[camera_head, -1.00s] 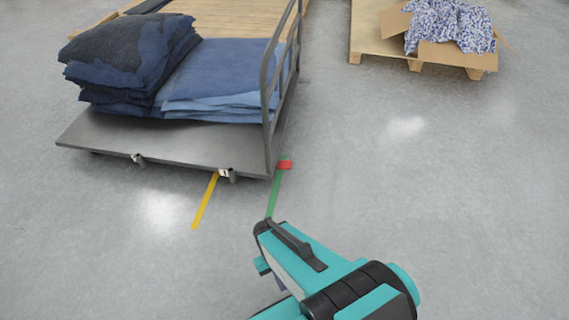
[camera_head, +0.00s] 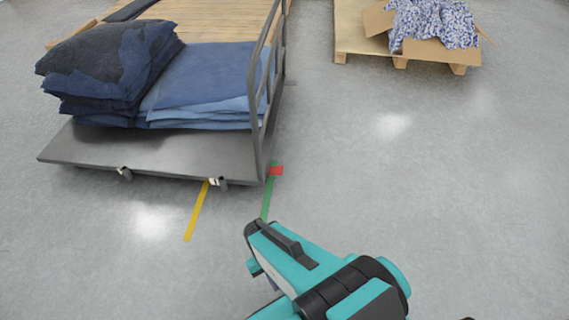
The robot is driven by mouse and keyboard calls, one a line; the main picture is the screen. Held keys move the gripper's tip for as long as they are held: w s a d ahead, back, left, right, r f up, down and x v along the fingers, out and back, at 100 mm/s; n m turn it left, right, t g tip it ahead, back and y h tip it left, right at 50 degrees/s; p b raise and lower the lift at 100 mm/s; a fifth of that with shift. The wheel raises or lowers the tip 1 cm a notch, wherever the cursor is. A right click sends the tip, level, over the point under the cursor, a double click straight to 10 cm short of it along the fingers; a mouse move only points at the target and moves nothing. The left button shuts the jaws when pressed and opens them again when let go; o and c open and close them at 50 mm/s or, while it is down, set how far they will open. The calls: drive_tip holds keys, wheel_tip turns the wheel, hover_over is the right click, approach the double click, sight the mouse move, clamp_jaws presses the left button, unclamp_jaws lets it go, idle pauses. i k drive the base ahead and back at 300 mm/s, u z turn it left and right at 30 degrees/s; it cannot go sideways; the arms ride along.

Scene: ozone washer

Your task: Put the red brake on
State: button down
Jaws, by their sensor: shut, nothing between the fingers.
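The red brake (camera_head: 276,171) is a small red piece low at the right front corner of the grey cart (camera_head: 170,155). It lies by the top of a green strip (camera_head: 267,204) on the floor. My gripper (camera_head: 250,229), at the end of my teal and black arm, is in the lower middle of the picture. It looks shut and empty, and appears below the red brake with a visible gap. Its tip covers the near end of the green strip. The fingers themselves show poorly from this angle.
Folded dark and light blue cloth (camera_head: 200,85) lies on the cart, beside its upright grey rail (camera_head: 259,110). A yellow strip (camera_head: 196,211) runs from the cart's front edge. A wooden pallet (camera_head: 352,46) with an open cardboard box (camera_head: 378,20) stands at the back right. The floor on the right is clear.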

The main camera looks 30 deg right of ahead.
sight(273, 170)
drive_tip(key=i, duration=0.85)
drive_tip(key=u, duration=0.05)
